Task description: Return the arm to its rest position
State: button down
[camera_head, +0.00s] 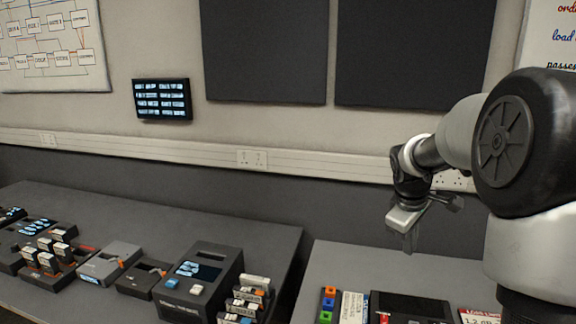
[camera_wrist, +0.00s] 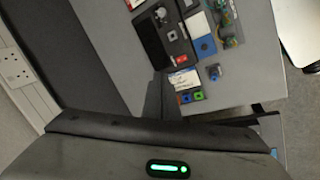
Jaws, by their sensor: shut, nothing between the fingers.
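My gripper (camera_head: 408,240) is at the right of the head view, raised in front of the wall and above the right-hand table. Its fingers point down, are shut and hold nothing. My arm reaches in from the right edge. In the wrist view my gripper (camera_wrist: 165,95) shows as a dark shape pointing over the grey table (camera_wrist: 240,85). It is clear of the things on the table.
A left table (camera_head: 200,225) holds several dark devices and a box with a screen (camera_head: 197,275). A gap parts it from the right table (camera_head: 335,258), which bears coloured blocks (camera_head: 327,303) and cards (camera_head: 353,307). A socket rail (camera_head: 252,158) runs along the wall behind.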

jog(key=s+a+r+m+t, duration=0.35)
jog(key=s+r+m, duration=0.35)
jog(key=s+r, duration=0.55)
jog(key=s+a+f+y+p, duration=0.1)
jog(key=s+a+f, duration=0.3)
jog(key=s+a, duration=0.9)
jog(key=s+g+y, duration=0.1)
jog(key=s, duration=0.1)
jog(key=shift+s+a+m+y+p, duration=0.2)
jog(key=shift+s+m+y+p, duration=0.1)
jog(key=shift+s+m+y, duration=0.1)
jog(key=shift+f, duration=0.1)
